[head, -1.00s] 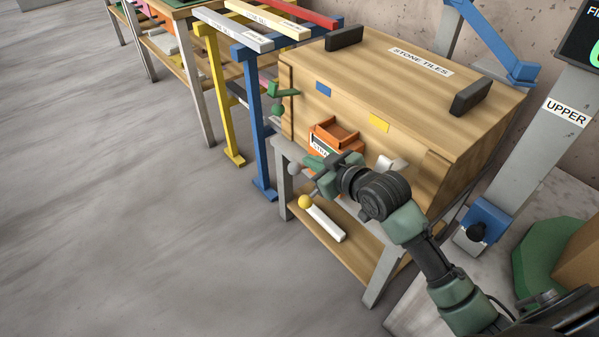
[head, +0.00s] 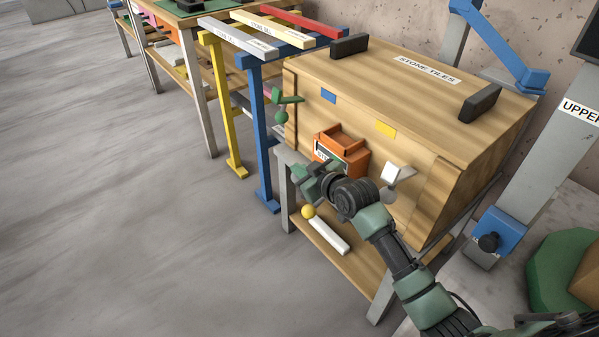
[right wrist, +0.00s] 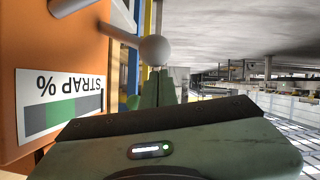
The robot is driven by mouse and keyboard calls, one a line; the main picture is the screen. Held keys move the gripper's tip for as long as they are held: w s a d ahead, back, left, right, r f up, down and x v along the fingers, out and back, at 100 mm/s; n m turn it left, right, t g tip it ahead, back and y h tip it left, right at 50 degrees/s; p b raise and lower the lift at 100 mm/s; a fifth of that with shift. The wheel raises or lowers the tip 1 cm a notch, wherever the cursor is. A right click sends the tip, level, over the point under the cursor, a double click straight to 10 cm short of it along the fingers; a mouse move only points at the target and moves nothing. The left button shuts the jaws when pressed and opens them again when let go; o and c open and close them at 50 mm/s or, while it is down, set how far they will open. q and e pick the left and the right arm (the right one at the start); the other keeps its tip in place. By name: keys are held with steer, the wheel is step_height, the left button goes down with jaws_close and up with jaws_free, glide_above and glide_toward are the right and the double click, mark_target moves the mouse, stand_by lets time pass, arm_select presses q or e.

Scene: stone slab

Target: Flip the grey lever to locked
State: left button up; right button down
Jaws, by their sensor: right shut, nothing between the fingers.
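The grey lever shows in the right wrist view as a rod ending in a round grey knob (right wrist: 154,50), just beyond my fingertips beside the orange box (right wrist: 45,70). I cannot tell whether the fingers touch the knob. In the head view my right gripper (head: 303,174) is in front of the wooden crate (head: 420,155), below and left of the orange box (head: 345,152), and covers the area near the knob. The gripper is shut and empty. My left gripper is not in view.
A green lever (head: 282,116) is at the crate's left edge. A pale handle with a grey ball (head: 388,195) is right of my wrist. A white bar (head: 329,236) and yellow ball (head: 308,211) are on the lower shelf. Blue (head: 262,140) and yellow (head: 222,110) posts stand left.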

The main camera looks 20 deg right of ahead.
mark_target(294, 181)
steer(key=shift+s+a+f, duration=0.1)
stand_by(0.4)
arm_select(q)
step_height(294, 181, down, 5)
steer(key=p, duration=0.2)
arm_select(e)
steer(key=shift+s+a+f+n+t+h, duration=0.15)
steer(key=shift+a+f+n+h, duration=0.2)
steer(key=shift+f+n, duration=0.25)
steer(key=shift+s+a+f+n+t+h, duration=0.15)
steer(key=shift+a+f+n+h, duration=0.1)
steer(key=shift+a+f+n, duration=0.35)
arm_select(q)
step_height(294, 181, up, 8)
steer(key=b, duration=0.3)
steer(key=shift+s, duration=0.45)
arm_select(e)
steer(key=f+n, duration=0.1)
steer(key=f, duration=0.1)
steer(key=f+n+t+h, duration=0.1)
steer(key=f, duration=0.1)
steer(key=f+n, duration=0.1)
steer(key=shift+s+a+f+h, duration=0.1)
steer(key=shift+a+f+h, duration=0.2)
steer(key=shift+f, duration=0.1)
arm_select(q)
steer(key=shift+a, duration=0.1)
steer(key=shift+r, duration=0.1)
